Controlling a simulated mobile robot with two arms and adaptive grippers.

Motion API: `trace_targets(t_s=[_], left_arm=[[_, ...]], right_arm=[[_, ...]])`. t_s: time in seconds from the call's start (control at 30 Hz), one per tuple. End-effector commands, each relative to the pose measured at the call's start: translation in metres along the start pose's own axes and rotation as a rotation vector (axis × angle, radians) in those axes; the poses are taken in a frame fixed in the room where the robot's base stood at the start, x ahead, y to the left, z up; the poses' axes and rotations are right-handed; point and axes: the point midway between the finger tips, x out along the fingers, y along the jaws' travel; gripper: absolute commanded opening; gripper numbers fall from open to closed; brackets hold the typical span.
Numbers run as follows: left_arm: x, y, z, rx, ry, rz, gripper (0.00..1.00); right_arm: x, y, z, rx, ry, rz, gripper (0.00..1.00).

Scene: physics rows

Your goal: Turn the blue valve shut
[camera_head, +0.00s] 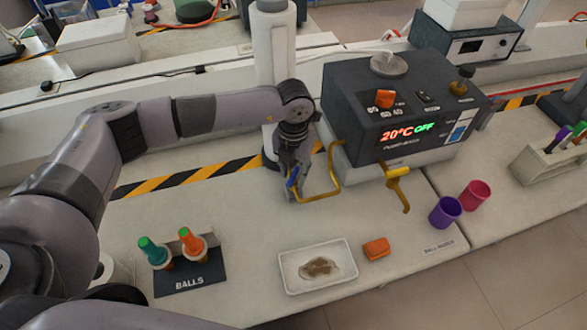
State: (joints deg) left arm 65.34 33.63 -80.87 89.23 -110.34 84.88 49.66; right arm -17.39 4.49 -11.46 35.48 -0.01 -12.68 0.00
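The blue valve handle (292,177) is a small blue piece by a brass-coloured bent pipe (336,178) that comes from the left side of a dark heating unit (395,110). My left arm reaches in from the left, and my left gripper (292,193) points down right at the blue handle, covering most of it. I cannot tell whether the fingers are closed on it or only beside it. The handle's angle is mostly hidden. The unit's display reads 20°C OFF. My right gripper is out of view.
A yellow valve (398,172) with its own spout is on the unit's front. Purple (445,211) and pink (474,195) cups stand to the right. A white tray (296,284), an orange block (376,248) and a BALLS rack (190,282) are in front. The bench between is clear.

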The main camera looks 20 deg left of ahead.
Motion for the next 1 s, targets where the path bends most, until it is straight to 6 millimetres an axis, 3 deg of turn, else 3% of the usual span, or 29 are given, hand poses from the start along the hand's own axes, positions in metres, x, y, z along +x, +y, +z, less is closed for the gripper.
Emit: trace_targets(t_s=[0.17,0.63,1.0], left_arm=[[0.0002,0.0000,-0.0001,0.000,0.000,0.000,0.31],[-0.0002,0.0002,-0.0001,0.000,0.000,0.001,0.00],[0.0000,0.0003,0.0000,0.003,0.000,0.001,0.00]], right_arm=[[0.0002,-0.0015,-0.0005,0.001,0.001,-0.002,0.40],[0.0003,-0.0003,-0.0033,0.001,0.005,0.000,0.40],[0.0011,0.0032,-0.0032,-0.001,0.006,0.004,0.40]])
